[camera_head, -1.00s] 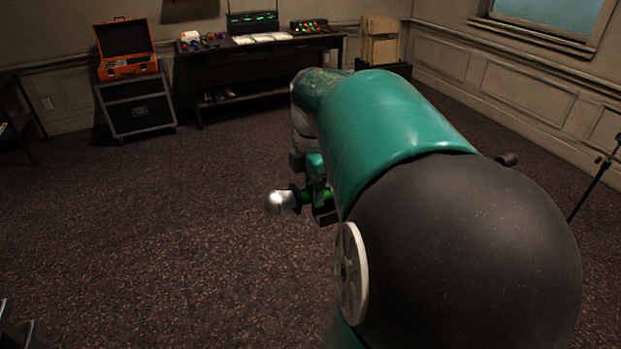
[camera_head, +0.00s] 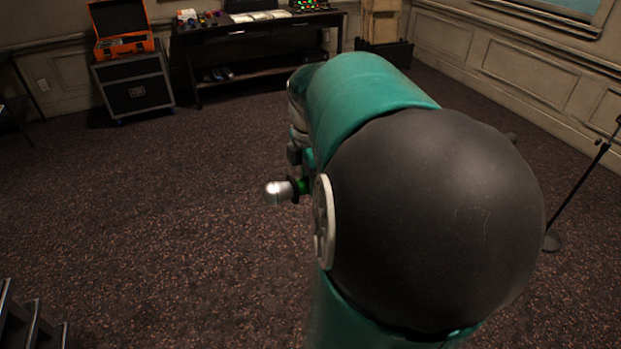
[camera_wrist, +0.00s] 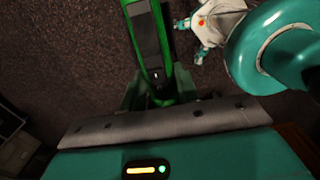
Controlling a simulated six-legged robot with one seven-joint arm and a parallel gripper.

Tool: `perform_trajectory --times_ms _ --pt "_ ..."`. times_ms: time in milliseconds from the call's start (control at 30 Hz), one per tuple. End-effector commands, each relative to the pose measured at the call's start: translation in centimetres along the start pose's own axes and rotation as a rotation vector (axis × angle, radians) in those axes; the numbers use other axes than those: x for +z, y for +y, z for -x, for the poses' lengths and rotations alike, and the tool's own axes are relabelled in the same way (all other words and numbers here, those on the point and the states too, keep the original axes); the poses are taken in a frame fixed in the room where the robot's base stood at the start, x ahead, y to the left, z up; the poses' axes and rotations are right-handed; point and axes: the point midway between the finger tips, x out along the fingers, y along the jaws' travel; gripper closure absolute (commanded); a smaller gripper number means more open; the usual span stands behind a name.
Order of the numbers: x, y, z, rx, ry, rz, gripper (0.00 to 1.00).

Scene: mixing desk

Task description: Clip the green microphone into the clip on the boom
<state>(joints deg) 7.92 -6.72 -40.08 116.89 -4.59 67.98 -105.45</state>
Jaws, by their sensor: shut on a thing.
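The green microphone (camera_head: 303,186) sticks out to the left of my arm in the head view, its silver head (camera_head: 278,192) pointing left. In the wrist view its green body with a dark panel (camera_wrist: 148,38) runs down between the fingers. My gripper (camera_wrist: 155,95) is shut on it and holds it above the carpet. In the head view my arm hides most of the gripper. A thin black stand (camera_head: 578,200) with a round base is at the right edge; its top is cut off. The boom's clip does not show.
A dark desk (camera_head: 262,38) with gear stands at the back wall. An orange case (camera_head: 122,45) sits on a black wheeled case (camera_head: 136,88) at the back left. Dark metal steps or shelves (camera_head: 30,325) are at the lower left. The carpet (camera_head: 150,220) between is clear.

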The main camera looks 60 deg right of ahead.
Motion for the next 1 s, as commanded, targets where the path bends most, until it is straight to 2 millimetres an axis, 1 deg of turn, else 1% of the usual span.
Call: perform_trajectory --times_ms 33,233,1000 --pt "0.19 -0.34 -0.56 -0.015 -0.006 -0.004 1.00" --pt "0.30 -0.35 -0.56 -0.027 -0.084 -0.007 1.00" --pt "0.65 -0.46 -0.71 -0.029 -0.084 -0.012 1.00"
